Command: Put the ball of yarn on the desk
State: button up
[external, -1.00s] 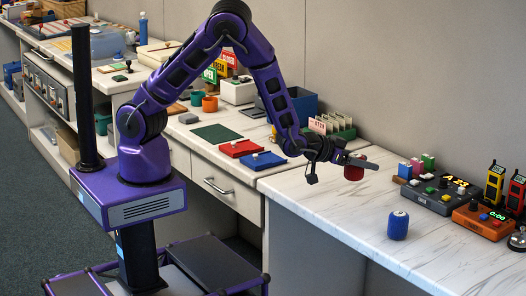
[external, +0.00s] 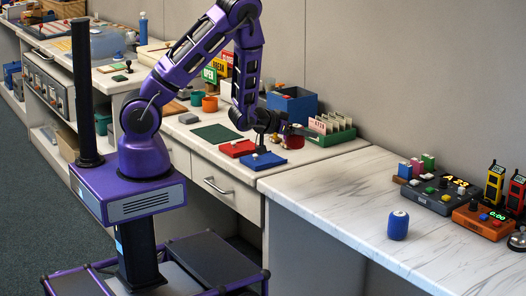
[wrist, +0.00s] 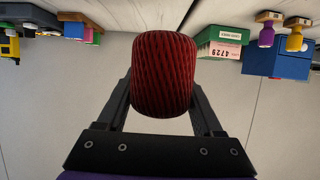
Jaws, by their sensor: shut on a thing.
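The ball of yarn (wrist: 165,75), dark red with wound strands, fills the middle of the wrist view between my two fingers. My gripper (external: 290,132) is shut on it. In the external view the yarn (external: 295,142) shows as a small red shape at the fingertips, near the card holder. The desk (external: 225,185) is the pale-topped section with a drawer, left of the marbled counter. My gripper is over the right back part of the desk. I cannot tell how high the yarn is above the top.
A green mat (external: 216,133), a red tray (external: 238,149) and a blue tray (external: 263,161) lie on the desk. A green card holder (external: 335,132) and a blue bin (external: 293,104) stand behind. A blue can (external: 398,225) stands on the marbled counter (external: 340,210), whose left part is bare.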

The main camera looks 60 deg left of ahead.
jog(key=shift+a, duration=0.25)
jog(key=shift+d, duration=0.1)
jog(key=w+d+m+g+h+b, duration=0.1)
jog(key=w+d+m+g+h, duration=0.25)
jog(key=d, duration=0.95)
jog(key=w+d+m+g+h+b, duration=0.1)
jog(key=d+m+g+h, duration=0.35)
jog(key=d, duration=0.95)
jog(key=w+d+m+g+h+b, duration=0.15)
jog(key=d+m+h, duration=0.4)
jog(key=d, duration=0.75)
jog(key=shift+m+y, duration=0.25)
jog(key=shift+m, duration=0.2)
jog(key=f, duration=0.3)
jog(key=f+b, duration=0.1)
jog(key=f, duration=0.5)
jog(key=shift+w+d+b, duration=0.2)
jog(key=shift+w+b, duration=0.1)
jog(key=shift+b, duration=0.05)
